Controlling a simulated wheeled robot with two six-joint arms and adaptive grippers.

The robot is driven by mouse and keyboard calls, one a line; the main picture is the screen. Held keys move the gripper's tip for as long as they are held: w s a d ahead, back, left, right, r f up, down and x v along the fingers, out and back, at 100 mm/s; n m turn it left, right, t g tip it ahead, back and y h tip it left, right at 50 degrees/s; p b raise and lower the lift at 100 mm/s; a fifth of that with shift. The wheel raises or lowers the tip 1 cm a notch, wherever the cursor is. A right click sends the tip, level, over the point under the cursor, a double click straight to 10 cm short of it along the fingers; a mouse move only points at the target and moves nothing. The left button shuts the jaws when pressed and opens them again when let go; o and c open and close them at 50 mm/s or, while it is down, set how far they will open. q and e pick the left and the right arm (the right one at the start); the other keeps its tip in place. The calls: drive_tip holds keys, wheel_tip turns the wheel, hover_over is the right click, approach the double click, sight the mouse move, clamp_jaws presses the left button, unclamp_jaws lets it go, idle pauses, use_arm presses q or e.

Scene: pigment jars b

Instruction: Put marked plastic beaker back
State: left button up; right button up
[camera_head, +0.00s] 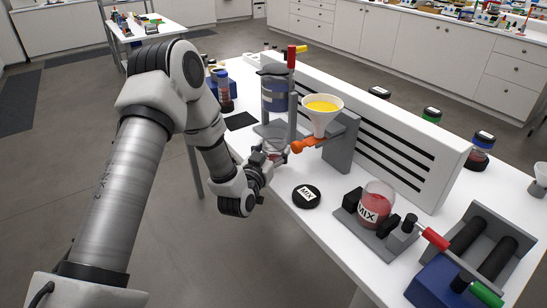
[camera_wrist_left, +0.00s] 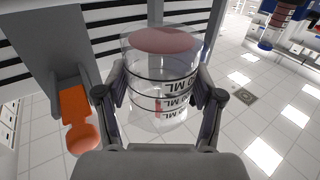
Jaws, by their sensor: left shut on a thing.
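The marked plastic beaker (camera_wrist_left: 165,88) is clear, with black rings and "ML" lettering, and a pinkish round patch shows at its upper end in the wrist view. My left gripper (camera_wrist_left: 160,100) is shut around its sides. In the head view the beaker (camera_head: 272,135) is partly hidden by my left gripper (camera_head: 268,158), near the table's front edge, in front of the dispenser stand. I cannot tell whether it touches the table. A black mat (camera_head: 240,121) lies bare to its left. My right gripper is not in view.
A blue-banded container (camera_head: 276,96) stands behind the beaker. A white funnel (camera_head: 322,112) with yellow powder sits by an orange lever (camera_head: 305,145). Dark bottles (camera_head: 223,95) stand behind the mat.

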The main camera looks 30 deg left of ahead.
sight(274, 158)
use_arm(q)
drive_tip(key=f, duration=0.3)
drive_tip(key=shift+w+f, duration=0.1)
drive_tip(key=shift+w, duration=0.25)
drive_tip(key=shift+s, duration=0.3)
drive_tip(key=o, duration=1.1)
drive_tip(key=shift+w+f, duration=0.1)
drive_tip(key=shift+w, duration=0.1)
drive_tip(key=shift+o, duration=0.2)
drive_tip(key=shift+s, duration=0.1)
